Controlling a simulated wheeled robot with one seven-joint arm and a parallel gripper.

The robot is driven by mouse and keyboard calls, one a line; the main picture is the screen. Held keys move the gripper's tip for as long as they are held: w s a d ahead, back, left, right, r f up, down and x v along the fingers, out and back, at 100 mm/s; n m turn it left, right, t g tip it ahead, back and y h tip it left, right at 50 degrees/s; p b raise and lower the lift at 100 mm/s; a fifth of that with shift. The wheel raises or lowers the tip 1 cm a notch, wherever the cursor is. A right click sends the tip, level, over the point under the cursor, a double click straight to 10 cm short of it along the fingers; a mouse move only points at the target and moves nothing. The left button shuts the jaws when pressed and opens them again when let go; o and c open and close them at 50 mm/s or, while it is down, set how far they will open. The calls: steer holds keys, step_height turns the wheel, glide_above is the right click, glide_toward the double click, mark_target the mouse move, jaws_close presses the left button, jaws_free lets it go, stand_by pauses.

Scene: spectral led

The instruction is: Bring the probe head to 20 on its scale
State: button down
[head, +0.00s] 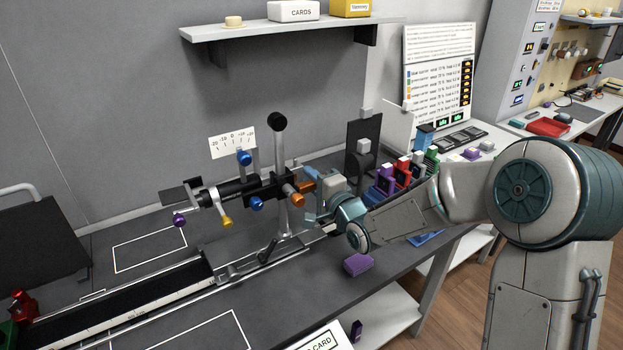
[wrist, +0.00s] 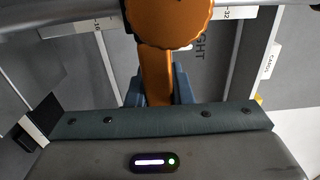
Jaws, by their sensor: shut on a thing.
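The black optical assembly (head: 238,190) is mounted on a post above a rail. It carries blue, yellow, purple and orange knobs; I cannot tell which part is the probe head. A white scale card (head: 233,142) marked from -20 through 0 to +20 stands behind it; its reading is unclear. My gripper (head: 314,198) is at the assembly's right end, beside the orange knob (head: 299,201). In the wrist view, an orange part with a round scalloped knob (wrist: 170,22) and a straight stem (wrist: 155,78) shows. My gripper's blue fingers (wrist: 156,92) are shut on the stem.
A black-topped rail (head: 130,295) runs along the grey bench (head: 285,300). A purple block (head: 357,264) lies below my arm. Coloured holders (head: 402,172) stand behind it. A black upright plate (head: 362,140) stands close to the right. A shelf (head: 285,29) hangs above.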

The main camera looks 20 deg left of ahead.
step_height(320, 180, down, 5)
steer(key=b, duration=0.2)
steer(key=shift+r+b, duration=0.2)
steer(key=shift+b, duration=0.2)
steer(key=c, duration=1.3)
jaws_free()
steer(key=shift+r, duration=0.1)
steer(key=v, duration=1.3)
steer(key=shift+s+d, duration=0.25)
steer(key=shift+s, duration=0.05)
